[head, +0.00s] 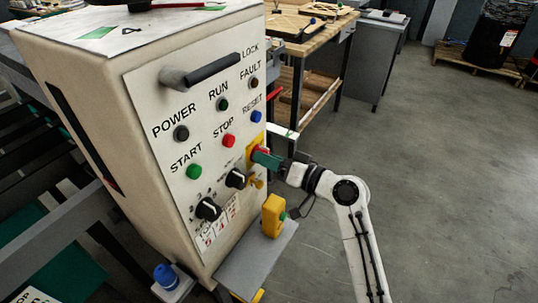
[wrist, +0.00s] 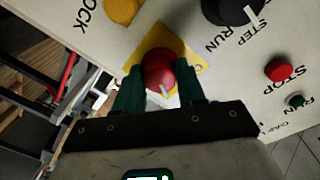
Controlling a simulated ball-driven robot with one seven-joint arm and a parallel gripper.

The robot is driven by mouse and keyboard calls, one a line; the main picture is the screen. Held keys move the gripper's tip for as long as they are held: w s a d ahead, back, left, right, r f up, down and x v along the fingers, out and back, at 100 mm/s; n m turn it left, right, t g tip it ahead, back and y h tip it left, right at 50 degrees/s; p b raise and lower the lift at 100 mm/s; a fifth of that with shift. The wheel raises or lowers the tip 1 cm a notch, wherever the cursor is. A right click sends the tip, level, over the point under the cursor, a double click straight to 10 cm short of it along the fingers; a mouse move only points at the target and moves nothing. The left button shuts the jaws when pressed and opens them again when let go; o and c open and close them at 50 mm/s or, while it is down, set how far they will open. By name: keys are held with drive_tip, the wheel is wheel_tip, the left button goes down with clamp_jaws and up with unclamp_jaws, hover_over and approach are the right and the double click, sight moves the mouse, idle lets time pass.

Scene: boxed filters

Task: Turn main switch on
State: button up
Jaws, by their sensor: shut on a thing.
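The main switch is a red round knob (wrist: 159,70) with a white pointer line, on a yellow plate (wrist: 188,57). In the head view the yellow plate (head: 252,146) sits on the right edge of the control panel (head: 215,150), and the knob is mostly hidden. My gripper (wrist: 160,82) has its green fingers on either side of the red knob and is shut on it. In the head view my gripper (head: 265,158) reaches the switch from the right. The POWER lamp (head: 181,133) looks dark.
Below the switch are two black selector knobs (head: 208,209) and a yellow part (head: 258,182). A red STOP button (head: 228,141) and green START button (head: 194,171) are to the left. A yellow box (head: 273,215) stands on a grey shelf (head: 258,255).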

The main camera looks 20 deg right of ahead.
drive_tip(key=shift+r+m+p, duration=0.15)
drive_tip(key=shift+m+p, duration=2.1)
drive_tip(key=shift+m, duration=1.55)
drive_tip(key=o, duration=1.1)
drive_tip(key=shift+c, duration=0.2)
drive_tip(key=shift+d, duration=0.1)
drive_tip(key=b+v, duration=0.2)
drive_tip(key=v, duration=0.8)
drive_tip(key=shift+s+d, duration=0.2)
drive_tip(key=shift+d, duration=0.15)
